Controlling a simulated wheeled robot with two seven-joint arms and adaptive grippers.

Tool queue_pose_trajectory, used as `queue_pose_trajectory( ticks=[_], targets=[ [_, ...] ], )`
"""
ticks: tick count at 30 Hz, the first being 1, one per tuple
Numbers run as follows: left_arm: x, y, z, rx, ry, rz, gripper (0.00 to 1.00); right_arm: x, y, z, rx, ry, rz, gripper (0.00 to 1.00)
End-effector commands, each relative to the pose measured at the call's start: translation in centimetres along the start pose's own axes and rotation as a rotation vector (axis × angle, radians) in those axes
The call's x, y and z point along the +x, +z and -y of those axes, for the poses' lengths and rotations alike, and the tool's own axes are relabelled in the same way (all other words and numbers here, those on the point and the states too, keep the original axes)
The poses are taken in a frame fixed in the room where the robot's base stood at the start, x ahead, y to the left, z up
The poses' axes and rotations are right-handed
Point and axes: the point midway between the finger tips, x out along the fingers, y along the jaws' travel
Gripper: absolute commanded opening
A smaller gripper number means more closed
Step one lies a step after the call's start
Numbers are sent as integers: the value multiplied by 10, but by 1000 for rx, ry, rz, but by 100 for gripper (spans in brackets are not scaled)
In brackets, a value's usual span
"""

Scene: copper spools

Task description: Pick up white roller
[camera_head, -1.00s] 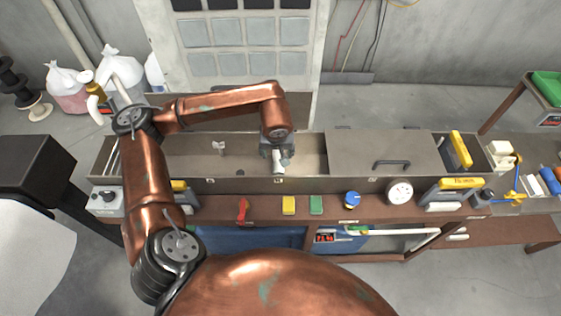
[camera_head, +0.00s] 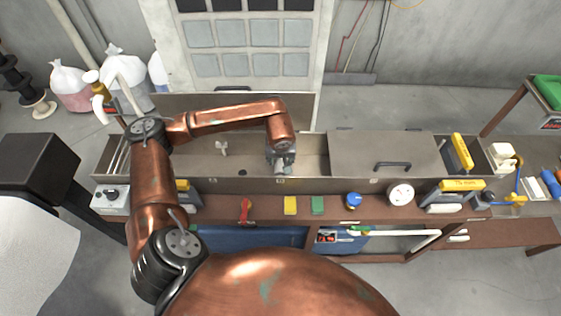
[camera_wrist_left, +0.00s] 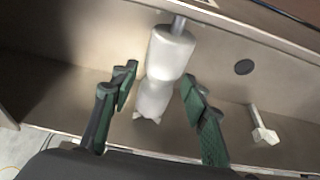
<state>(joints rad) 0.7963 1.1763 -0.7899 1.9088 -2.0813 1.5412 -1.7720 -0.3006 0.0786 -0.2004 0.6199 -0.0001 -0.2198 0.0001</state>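The white roller (camera_wrist_left: 168,55) stands out between my left gripper's fingers in the left wrist view, with a grey metal stub at its far end. In the head view only a small pale part of it (camera_head: 280,167) shows under the gripper, inside the long brown trough (camera_head: 205,185). My left gripper (camera_wrist_left: 160,84) is open, with one green-padded finger on each side of the roller's nearer part. A gap shows on both sides. In the head view the left gripper (camera_head: 281,158) is over the trough's middle. My right gripper is not in view.
A small white T-shaped piece (camera_wrist_left: 262,127) lies in the trough beside the gripper. A brown lid with a black handle (camera_head: 392,166) covers the trough's right part. The trough walls are close to the gripper.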

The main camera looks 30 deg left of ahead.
Motion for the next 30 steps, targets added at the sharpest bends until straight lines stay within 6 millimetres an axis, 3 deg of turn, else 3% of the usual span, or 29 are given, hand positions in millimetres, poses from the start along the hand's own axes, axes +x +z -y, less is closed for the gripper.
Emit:
queue_pose_trajectory(
  ticks=[17, 30],
  targets=[
    [0, 0, 0, 0, -1, 0, 0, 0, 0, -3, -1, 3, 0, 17],
    [-8, 0, 0, 0, 0, -3, 0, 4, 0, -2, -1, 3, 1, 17]
  ],
)
